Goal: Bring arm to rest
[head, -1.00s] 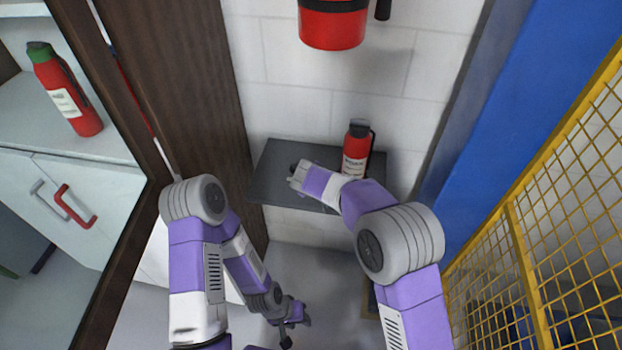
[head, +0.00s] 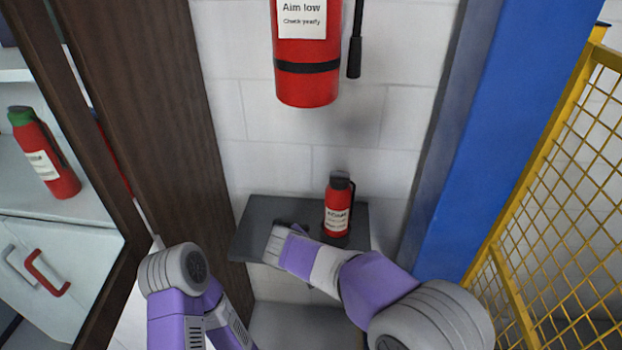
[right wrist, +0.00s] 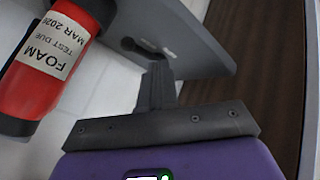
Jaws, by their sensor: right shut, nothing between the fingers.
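My right arm (head: 375,285) reaches from the lower right toward the dark wall shelf (head: 262,212). My right gripper (right wrist: 158,80) shows in the right wrist view with its dark fingers together and nothing between them. In the head view its fingers are mostly hidden behind my wrist, at the shelf's front left. A small red extinguisher (head: 338,208) stands upright on the shelf, apart from the gripper. In the right wrist view it is at the upper left (right wrist: 40,65), with a foam label. My left arm (head: 180,285) is folded at the lower left; its gripper is out of view.
A large red extinguisher (head: 307,75) hangs on the wall above the shelf. A dark wooden panel (head: 150,110) stands left, with a green-topped red extinguisher (head: 45,155) beyond it. A blue post (head: 490,140) and yellow mesh fence (head: 550,180) stand right.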

